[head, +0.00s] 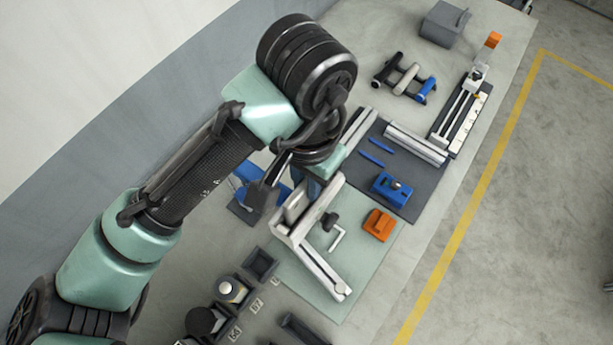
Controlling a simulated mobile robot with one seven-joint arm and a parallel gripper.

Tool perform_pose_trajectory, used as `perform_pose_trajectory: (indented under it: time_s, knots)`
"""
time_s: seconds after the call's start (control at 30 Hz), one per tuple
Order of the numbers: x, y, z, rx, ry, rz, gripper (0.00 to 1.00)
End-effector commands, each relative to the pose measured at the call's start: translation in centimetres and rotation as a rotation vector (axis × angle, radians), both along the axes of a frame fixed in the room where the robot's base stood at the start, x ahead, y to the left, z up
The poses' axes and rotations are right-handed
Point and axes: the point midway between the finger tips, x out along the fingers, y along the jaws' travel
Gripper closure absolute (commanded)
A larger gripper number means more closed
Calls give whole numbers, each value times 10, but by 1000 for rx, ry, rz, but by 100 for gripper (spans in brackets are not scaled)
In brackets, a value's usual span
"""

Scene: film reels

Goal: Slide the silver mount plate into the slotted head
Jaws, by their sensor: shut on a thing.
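My gripper (288,196) hangs over the far-left part of the pale green mat (353,268), pointing down, with its dark finger showing on the left. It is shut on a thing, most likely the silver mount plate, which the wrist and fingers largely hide. A pale silver device (318,266) with long rails lies on the mat just below and right of the gripper. A dark knob (329,221) and a bent lever stand beside it. Its raised upper-left end is close to the fingers and may be the slotted head. I cannot tell whether plate and head touch.
An orange block (379,225) sits on the mat's right. Behind it a dark mat (405,160) holds a blue block (391,189), blue pens and a silver bar (415,144). Small dark bins (260,263) stand in front. A rail device (462,112) stands at the far right.

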Motion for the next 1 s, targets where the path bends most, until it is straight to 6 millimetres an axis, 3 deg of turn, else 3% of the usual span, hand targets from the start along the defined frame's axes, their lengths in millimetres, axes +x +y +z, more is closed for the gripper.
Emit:
perform_pose_trajectory:
  time_s: [0.17, 0.2, 0.27, 0.57, 1.0]
  knots:
    - [0, 0, -4, 0, 0, 1, 100]
    - [0, 0, -4, 0, 0, 0, 82]
    - [0, 0, -4, 0, 0, 0, 72]
    - [0, 0, -3, 0, 1, 0, 72]
    - [0, 0, 33, -1, 0, 0, 72]
